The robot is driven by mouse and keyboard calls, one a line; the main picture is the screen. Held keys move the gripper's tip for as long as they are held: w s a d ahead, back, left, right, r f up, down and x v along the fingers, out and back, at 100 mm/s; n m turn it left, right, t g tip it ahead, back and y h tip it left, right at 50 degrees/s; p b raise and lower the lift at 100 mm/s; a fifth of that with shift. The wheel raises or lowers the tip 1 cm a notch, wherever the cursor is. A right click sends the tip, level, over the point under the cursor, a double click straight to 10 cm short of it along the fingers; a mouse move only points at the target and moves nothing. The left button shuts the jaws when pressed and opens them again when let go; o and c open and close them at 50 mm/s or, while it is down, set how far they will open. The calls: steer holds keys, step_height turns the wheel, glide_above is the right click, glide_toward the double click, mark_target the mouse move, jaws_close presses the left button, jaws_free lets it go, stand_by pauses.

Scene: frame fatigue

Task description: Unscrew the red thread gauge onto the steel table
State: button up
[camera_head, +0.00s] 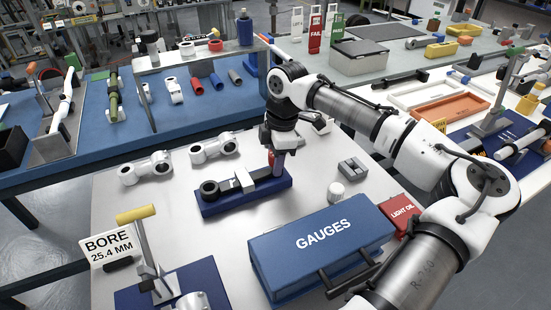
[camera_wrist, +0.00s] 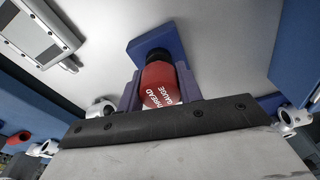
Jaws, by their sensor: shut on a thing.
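The red thread gauge (camera_wrist: 160,82), with white lettering, stands between the two fingers of my gripper (camera_wrist: 159,88) in the wrist view. My gripper is shut on it. In the head view the gauge (camera_head: 271,158) shows as a red sliver beside my gripper (camera_head: 276,163). It is over the right end of a black part on a blue fixture (camera_head: 220,207). The wrist view shows a dark piece at the gauge's far end, against the blue base (camera_wrist: 140,45). I cannot tell whether the threads are engaged. The steel table (camera_head: 130,200) lies around the fixture.
A blue GAUGES case (camera_head: 320,240) stands in front right of the fixture, with a red LIGHT OIL can (camera_head: 398,214) beyond it. White link parts (camera_head: 146,168) lie behind left. A small white cap (camera_head: 336,192) is to the right. Bare steel lies left of the fixture.

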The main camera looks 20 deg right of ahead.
steer(key=shift+r+p, duration=1.95)
steer(key=shift+r, duration=0.15)
step_height(320, 180, up, 4)
steer(key=p, duration=0.4)
